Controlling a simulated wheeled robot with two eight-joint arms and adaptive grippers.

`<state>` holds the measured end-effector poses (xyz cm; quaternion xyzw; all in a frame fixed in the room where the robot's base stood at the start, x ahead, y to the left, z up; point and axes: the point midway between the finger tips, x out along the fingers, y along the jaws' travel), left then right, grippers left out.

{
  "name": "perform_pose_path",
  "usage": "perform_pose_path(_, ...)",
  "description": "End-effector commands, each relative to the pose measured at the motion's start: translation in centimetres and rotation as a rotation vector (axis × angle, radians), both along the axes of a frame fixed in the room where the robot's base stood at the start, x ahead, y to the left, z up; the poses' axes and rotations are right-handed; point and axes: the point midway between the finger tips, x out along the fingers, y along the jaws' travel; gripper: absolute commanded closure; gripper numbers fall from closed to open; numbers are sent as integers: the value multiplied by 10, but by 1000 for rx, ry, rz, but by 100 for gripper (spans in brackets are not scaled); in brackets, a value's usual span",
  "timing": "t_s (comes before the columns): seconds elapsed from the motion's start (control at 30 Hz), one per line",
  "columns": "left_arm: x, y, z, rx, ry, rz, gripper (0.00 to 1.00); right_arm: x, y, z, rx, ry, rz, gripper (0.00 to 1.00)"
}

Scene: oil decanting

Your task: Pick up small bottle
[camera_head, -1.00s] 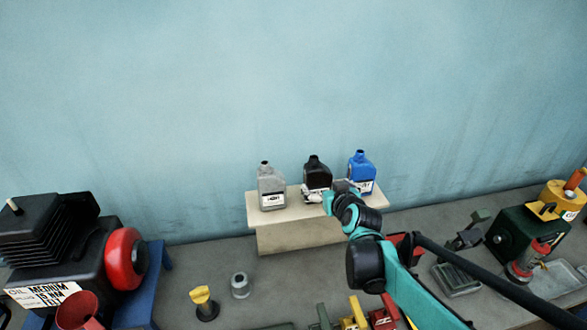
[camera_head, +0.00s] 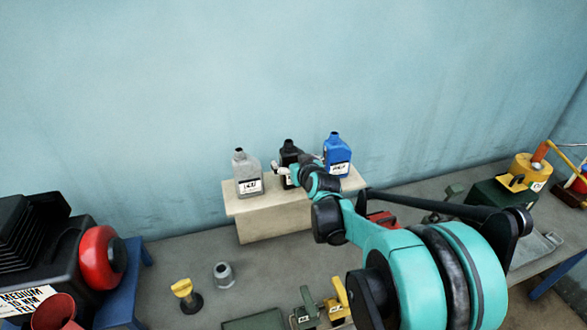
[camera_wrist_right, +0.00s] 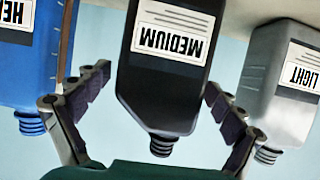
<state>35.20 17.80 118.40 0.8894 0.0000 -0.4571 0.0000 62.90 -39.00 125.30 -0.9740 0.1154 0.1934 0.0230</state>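Three bottles stand upright on a cream block: a grey one labelled LIGHT (camera_head: 247,172), a black one labelled MEDIUM (camera_head: 289,154) and a blue one (camera_head: 337,154). They look similar in size, so I cannot tell which is the small bottle. My right gripper (camera_head: 286,173) is at the front of the black bottle and hides part of it. In the right wrist view, shown upside down, the black bottle (camera_wrist_right: 160,90) is between the open fingers of my right gripper (camera_wrist_right: 157,82), with a gap on the left side. The blue (camera_wrist_right: 35,70) and grey (camera_wrist_right: 285,85) bottles flank it. My left gripper is out of view.
The cream block (camera_head: 265,228) stands against the wall. A black machine with a red wheel (camera_head: 100,258) is at the left. A yellow-topped part (camera_head: 184,292) and a grey cylinder (camera_head: 224,275) stand in front. A yellow and green device (camera_head: 520,178) is at the right.

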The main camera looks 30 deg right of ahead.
Motion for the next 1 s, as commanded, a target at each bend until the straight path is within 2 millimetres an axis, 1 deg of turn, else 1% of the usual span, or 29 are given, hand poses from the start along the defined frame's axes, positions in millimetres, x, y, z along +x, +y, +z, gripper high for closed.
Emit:
perform_pose_path(0.03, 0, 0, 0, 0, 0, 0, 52, 0, 0, 0, 0, 0, 0, 25)
perform_pose_path(0.07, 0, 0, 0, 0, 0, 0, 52, 0, 0, 0, 0, 0, 0, 32)
perform_pose_path(0.1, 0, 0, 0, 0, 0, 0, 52, 0, 0, 0, 0, 0, 0, 43)
perform_pose_path(0.17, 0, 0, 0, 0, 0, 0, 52, 0, 0, 0, 0, 0, 0, 59)
perform_pose_path(0.2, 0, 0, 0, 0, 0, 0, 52, 0, 0, 0, 0, 0, 0, 69)
perform_pose_path(0.23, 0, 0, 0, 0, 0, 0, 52, 0, 0, 0, 0, 0, 0, 76)
perform_pose_path(0.47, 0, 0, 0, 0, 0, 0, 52, 0, 0, 1, 0, 0, 0, 76)
perform_pose_path(0.63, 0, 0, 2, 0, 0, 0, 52, 0, 0, 8, 0, -1, 0, 76)
perform_pose_path(0.77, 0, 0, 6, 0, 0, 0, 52, -1, 0, 23, 0, -1, 0, 76)
perform_pose_path(0.87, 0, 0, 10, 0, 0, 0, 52, 0, 0, 43, 0, -1, 0, 76)
perform_pose_path(1.0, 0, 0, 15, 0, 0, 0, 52, -31, -9, 61, 0, -1, -5, 76)
